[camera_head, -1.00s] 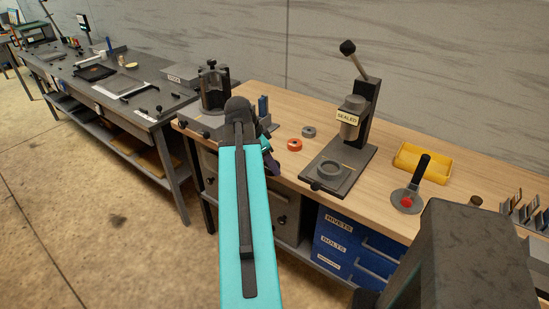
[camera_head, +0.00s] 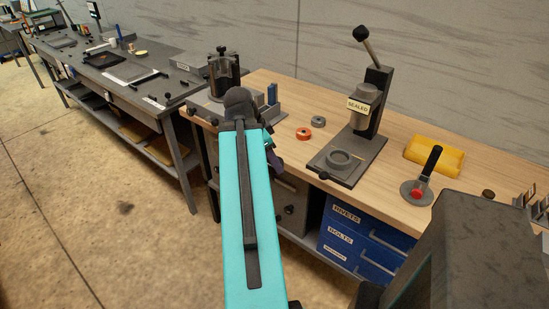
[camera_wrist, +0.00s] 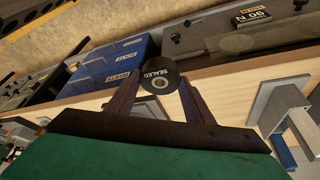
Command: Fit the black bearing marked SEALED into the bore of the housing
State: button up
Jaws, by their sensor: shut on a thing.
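The black bearing (camera_wrist: 148,84) marked SEALED shows in the wrist view, its round labelled face and centre hole towards the camera. My gripper (camera_wrist: 158,78) is shut on it, one finger on each side. In the head view my gripper (camera_head: 273,158) is at the bench's front edge, left of the press, mostly behind my arm; the bearing cannot be made out there. The housing (camera_head: 340,160), a grey ring with an open bore, sits on the press base (camera_head: 323,170), apart from my gripper. The press head carries a SEALED label (camera_head: 358,106).
The press lever (camera_head: 371,44) rises above the bench. An orange ring (camera_head: 304,134) and a grey ring (camera_head: 318,121) lie left of the press. Blue drawers (camera_head: 358,241) are below the bench top.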

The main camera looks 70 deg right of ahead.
jog(key=shift+w+a, duration=0.1)
jog(key=shift+w, duration=0.35)
jog(key=w+a+r+n+t, duration=0.1)
jog(key=w+a+n+t, duration=0.1)
jog(key=w+a+n, duration=0.6)
jog(key=w+a+r+n+t, duration=0.1)
jog(key=w+a, duration=0.3)
jog(key=w, duration=0.8)
jog(key=w+a+r+n+t, duration=0.1)
jog(key=w+a+n+t, duration=0.1)
jog(key=w+a+n, duration=0.6)
jog(key=w+a+r+n+y, duration=0.1)
jog(key=w+a+n, duration=0.2)
jog(key=a, duration=0.7)
jog(key=w+a+r+n+t+y, duration=0.1)
jog(key=w+a+n, duration=0.2)
jog(key=w+a, duration=0.5)
jog(key=w+a+r+n+t+y, duration=0.1)
jog(key=w+a+n, duration=0.2)
jog(key=a, duration=0.9)
jog(key=w, duration=0.2)
jog(key=shift+w+r, duration=0.25)
jog(key=shift+w, duration=0.05)
